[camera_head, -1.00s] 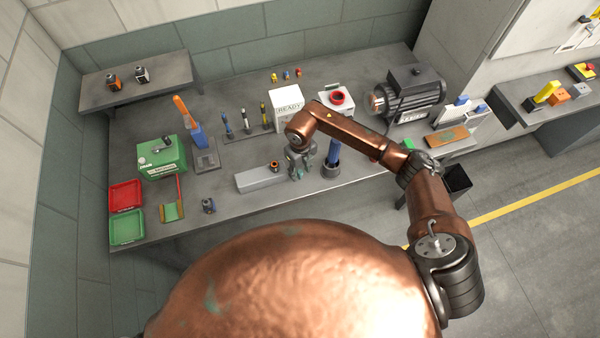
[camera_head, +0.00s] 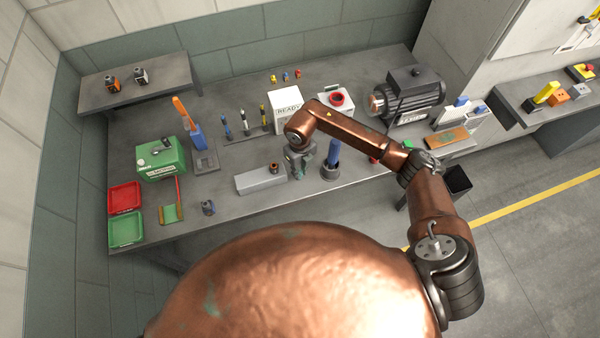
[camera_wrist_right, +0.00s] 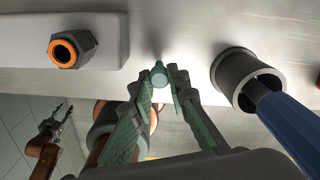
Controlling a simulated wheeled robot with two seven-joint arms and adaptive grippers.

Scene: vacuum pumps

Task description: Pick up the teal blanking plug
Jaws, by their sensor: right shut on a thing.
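The teal blanking plug (camera_wrist_right: 158,75) is a small cylinder with a narrower rounded end, between the fingertips of my right gripper (camera_wrist_right: 159,84) in the right wrist view. That gripper is shut on it. Whether the plug touches the bench is unclear. In the head view my right gripper (camera_head: 299,168) is over the bench, between the grey block and the dark cup, and it hides the plug. My left gripper (camera_wrist_right: 60,114) shows small at the left of the right wrist view, fingers apart, seemingly empty, away from the bench objects.
Left of my right gripper is a grey block (camera_head: 260,181) carrying an orange-ringed fitting (camera_head: 273,168). Close on the right, a dark cup (camera_head: 330,170) holds a blue-handled tool (camera_head: 333,151). A white box (camera_head: 286,107) stands behind.

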